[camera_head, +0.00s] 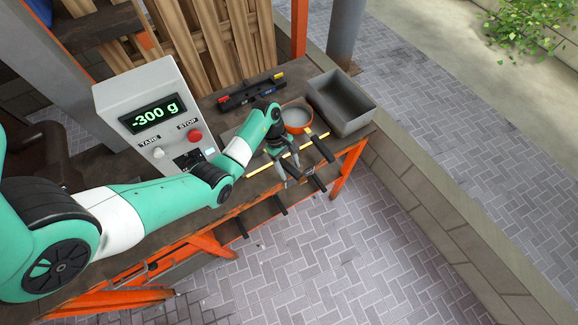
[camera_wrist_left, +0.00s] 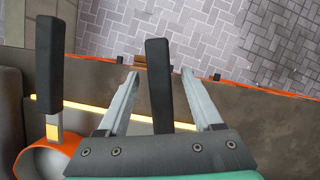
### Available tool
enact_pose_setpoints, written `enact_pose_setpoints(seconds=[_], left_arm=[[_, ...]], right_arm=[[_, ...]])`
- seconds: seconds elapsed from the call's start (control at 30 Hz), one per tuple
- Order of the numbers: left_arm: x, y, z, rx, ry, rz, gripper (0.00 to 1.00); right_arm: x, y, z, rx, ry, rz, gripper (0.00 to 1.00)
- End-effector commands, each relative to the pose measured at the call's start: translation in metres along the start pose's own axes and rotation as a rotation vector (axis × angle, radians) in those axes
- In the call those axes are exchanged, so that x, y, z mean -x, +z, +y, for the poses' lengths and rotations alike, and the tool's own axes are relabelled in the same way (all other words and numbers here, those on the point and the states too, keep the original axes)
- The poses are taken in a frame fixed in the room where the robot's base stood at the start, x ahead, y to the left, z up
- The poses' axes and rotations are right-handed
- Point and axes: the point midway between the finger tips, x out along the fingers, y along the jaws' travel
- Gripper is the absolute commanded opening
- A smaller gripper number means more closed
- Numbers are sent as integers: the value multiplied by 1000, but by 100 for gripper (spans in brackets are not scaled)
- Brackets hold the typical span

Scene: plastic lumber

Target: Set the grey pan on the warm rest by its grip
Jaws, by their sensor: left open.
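My left gripper (camera_head: 303,183) is open over the front part of the bench. In the left wrist view its two fingers (camera_wrist_left: 162,85) stand apart on either side of a black grip (camera_wrist_left: 158,75), with a gap on both sides. The grip reaches out over the bench's front edge; what it joins is hidden under the gripper, so I cannot make out the grey pan's body. An orange pan (camera_head: 284,117) with a pale inside sits beside the gripper; its black handle (camera_wrist_left: 48,65) shows at left in the wrist view. I cannot tell which part is the warm rest.
A grey open bin (camera_head: 350,122) stands at the bench's right end. A scale box (camera_head: 130,90) reading -300 g stands at the left. A black tool rack (camera_head: 250,92) lies behind. A yellow strip (camera_wrist_left: 140,118) runs along the bench. Paving lies beyond the front edge.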

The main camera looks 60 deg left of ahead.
Motion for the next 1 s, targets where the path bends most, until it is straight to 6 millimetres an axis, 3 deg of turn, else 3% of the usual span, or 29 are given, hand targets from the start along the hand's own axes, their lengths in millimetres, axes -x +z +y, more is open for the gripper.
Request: enact_pose_setpoints(seconds=[0.17, 0.27, 0.6, 0.7, 1.0], left_arm=[[3, 0, 0, 1, 0, -1, 67], [16, 0, 0, 1, 2, 0, 67], [94, 0, 1, 0, 4, 1, 67], [113, 2, 0, 1, 1, 0, 67], [116, 0, 0, 0, -1, 0, 67]], right_arm=[[-1, -1, 0, 0, 0, 0, 50], [-4, -4, 0, 0, 0, 0, 50], [-19, -17, 0, 0, 0, 0, 50], [-33, -30, 0, 0, 0, 0, 50], [-34, -32, 0, 0, 0, 0, 50]])
